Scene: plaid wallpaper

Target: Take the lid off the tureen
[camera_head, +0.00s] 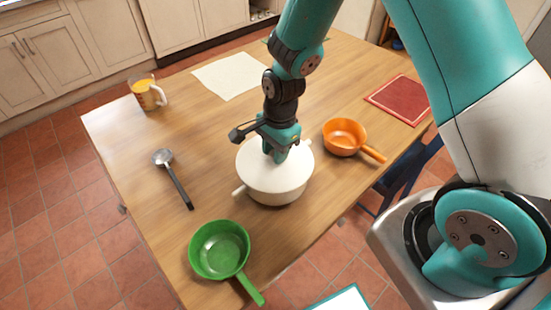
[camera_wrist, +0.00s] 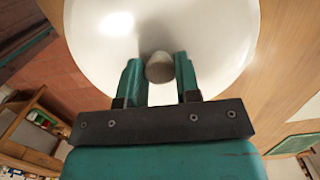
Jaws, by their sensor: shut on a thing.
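The white tureen (camera_head: 272,193) stands on the wooden table, with a side handle showing at its lower left. Its white lid (camera_head: 253,163) appears to sit on top; I see no clear gap between them. In the wrist view the lid (camera_wrist: 215,40) fills the upper middle, with a round greyish knob (camera_wrist: 159,68) at its centre. My gripper (camera_head: 278,155) comes down from above onto the lid. In the wrist view my gripper (camera_wrist: 160,72) has its two teal fingers on either side of the knob, shut on it. The inside of the tureen is hidden.
An orange pan (camera_head: 343,134) stands close to the right of the tureen, a green pan (camera_head: 219,248) at the front left. A pale cloth (camera_head: 231,75) and red mat (camera_head: 400,99) lie farther back.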

